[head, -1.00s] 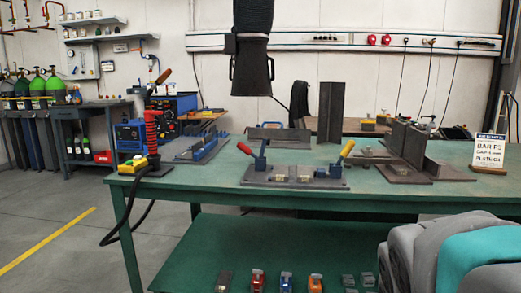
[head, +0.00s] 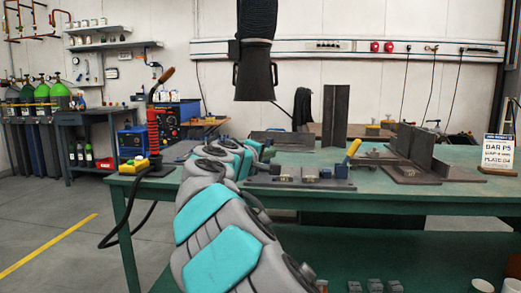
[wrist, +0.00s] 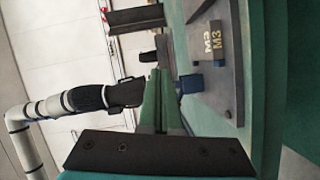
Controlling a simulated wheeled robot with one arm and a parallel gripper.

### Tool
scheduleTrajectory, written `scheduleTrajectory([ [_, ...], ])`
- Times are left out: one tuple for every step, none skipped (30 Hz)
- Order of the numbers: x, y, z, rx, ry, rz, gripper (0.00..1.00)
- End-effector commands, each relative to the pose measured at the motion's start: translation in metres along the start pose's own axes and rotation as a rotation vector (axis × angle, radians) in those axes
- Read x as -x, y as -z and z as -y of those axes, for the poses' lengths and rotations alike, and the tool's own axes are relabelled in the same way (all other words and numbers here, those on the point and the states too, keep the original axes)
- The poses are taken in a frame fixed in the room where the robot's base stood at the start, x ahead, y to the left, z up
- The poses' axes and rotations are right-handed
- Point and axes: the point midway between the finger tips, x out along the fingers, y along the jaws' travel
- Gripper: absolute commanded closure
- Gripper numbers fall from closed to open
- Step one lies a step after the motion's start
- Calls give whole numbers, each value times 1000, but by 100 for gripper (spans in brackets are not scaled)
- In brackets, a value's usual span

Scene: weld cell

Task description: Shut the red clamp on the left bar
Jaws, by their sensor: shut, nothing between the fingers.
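The dark fixture plate (head: 300,184) lies on the green table, and a yellow-handled clamp (head: 353,150) stands up at its right end. The red clamp at the left end is hidden behind my arm in the head view, and I cannot make out its red handle in the wrist view. My gripper (wrist: 160,75) is shut and empty. In the wrist view a blue part (wrist: 190,84) is just right of its fingertips; I cannot tell whether they touch. The plate (wrist: 232,75) beyond carries a tan block (wrist: 215,27) and M3 markings.
Blue blocks (head: 326,172) sit on the fixture's right half. Dark upright plates (head: 412,145) stand to the right, near a sign (head: 497,151). A torch stand with a red coil (head: 154,130) is at the table's left end. A black extraction hood (head: 255,75) hangs above.

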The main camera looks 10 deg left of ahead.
Motion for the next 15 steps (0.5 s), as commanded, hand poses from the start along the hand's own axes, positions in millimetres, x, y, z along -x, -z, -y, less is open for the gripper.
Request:
scheduleTrajectory([
  [7, 25, 7, 13, -12, -49, 100],
  [12, 37, 9, 20, -19, -72, 100],
  [17, 48, 11, 26, -26, -96, 100],
  [20, 55, 12, 30, -30, -109, 100],
  [22, 60, 12, 32, -34, -120, 100],
  [23, 65, 13, 34, -37, -130, 100],
  [24, 67, 13, 35, -38, -134, 100],
  [23, 68, 13, 35, -39, -137, 100],
  [21, 69, 13, 35, -39, -137, 100],
  [19, 69, 13, 35, -38, -137, 100],
  [16, 69, 13, 35, -37, -137, 100],
  [12, 70, 13, 34, -36, -136, 100],
  [8, 70, 14, 34, -35, -136, 100],
  [4, 70, 14, 35, -35, -135, 100],
  [-2, 70, 14, 35, -35, -133, 100],
])
